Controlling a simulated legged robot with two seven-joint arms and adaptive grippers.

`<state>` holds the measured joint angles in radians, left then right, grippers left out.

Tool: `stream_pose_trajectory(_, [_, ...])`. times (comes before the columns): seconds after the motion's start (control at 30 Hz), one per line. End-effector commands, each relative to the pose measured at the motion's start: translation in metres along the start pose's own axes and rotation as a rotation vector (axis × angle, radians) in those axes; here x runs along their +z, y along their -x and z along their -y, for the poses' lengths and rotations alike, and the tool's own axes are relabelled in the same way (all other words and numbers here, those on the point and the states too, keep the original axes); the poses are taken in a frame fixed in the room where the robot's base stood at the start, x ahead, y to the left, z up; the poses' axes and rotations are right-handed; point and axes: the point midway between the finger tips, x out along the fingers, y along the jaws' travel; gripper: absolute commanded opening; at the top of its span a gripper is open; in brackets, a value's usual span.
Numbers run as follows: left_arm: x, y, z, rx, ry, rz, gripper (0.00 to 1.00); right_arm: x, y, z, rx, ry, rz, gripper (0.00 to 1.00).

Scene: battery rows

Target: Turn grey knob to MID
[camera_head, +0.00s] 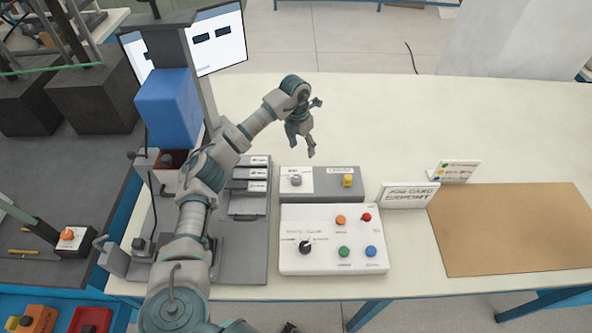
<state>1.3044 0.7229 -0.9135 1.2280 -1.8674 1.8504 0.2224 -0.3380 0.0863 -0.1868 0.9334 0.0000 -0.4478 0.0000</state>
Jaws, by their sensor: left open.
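The grey knob (296,180) sits on a white label at the left of a low grey box (322,196). Its pointer direction and the label's small print are too small to read. My left gripper (303,142) is open and empty. It hangs in the air above the back edge of the grey box, near the knob in the picture but apart from it. My left arm comes up from the bottom left and passes left of the box.
A yellow knob (347,180) shares the grey box. In front lies a white panel (320,264) with a black knob (305,247) and several coloured buttons. A white sign (409,196) and a brown board (510,230) are to the right. The table behind is clear.

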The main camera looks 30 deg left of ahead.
Motion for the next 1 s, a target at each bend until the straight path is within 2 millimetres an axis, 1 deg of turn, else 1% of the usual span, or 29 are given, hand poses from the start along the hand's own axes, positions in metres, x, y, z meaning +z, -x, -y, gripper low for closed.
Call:
stream_pose_trajectory(0.03, [-0.004,0.009,-0.011,0.033,0.022,-0.02,0.66,-0.001,0.0,0.0,0.0,0.0,-0.001,0.4])
stream_pose_trajectory(0.1, [-0.009,0.013,-0.017,0.058,0.038,-0.041,0.66,0.0,0.0,0.001,-0.001,-0.001,0.0,0.4])
stream_pose_trajectory(0.17, [-0.01,0.011,-0.019,0.067,0.043,-0.049,0.66,0.001,0.0,0.002,-0.002,-0.001,0.001,0.4])
stream_pose_trajectory(0.27, [-0.011,-0.003,-0.019,0.067,0.042,-0.052,0.66,0.005,0.0,0.004,-0.004,-0.002,0.006,0.4])
stream_pose_trajectory(0.37, [-0.012,-0.023,-0.02,0.064,0.041,-0.053,0.66,0.01,0.0,0.004,-0.005,-0.002,0.014,0.4])
stream_pose_trajectory(0.5, [-0.013,-0.058,-0.025,0.06,0.04,-0.052,0.66,0.016,0.0,0.004,-0.005,-0.001,0.02,0.4])
stream_pose_trajectory(0.7, [-0.016,-0.105,-0.029,0.058,0.041,-0.051,0.66,0.018,0.0,-0.002,0.003,0.003,0.022,0.4])
stream_pose_trajectory(0.8, [-0.017,-0.126,-0.029,0.058,0.04,-0.049,0.66,0.017,0.0,-0.003,0.004,0.003,0.022,0.4])
stream_pose_trajectory(0.9, [-0.017,-0.141,-0.03,0.057,0.039,-0.048,0.66,0.013,-0.001,-0.004,0.004,0.003,0.017,0.4])
stream_pose_trajectory(1.0, [-0.017,-0.152,-0.03,0.059,0.04,-0.048,0.66,0.007,-0.001,-0.003,0.003,0.002,0.01,0.4])
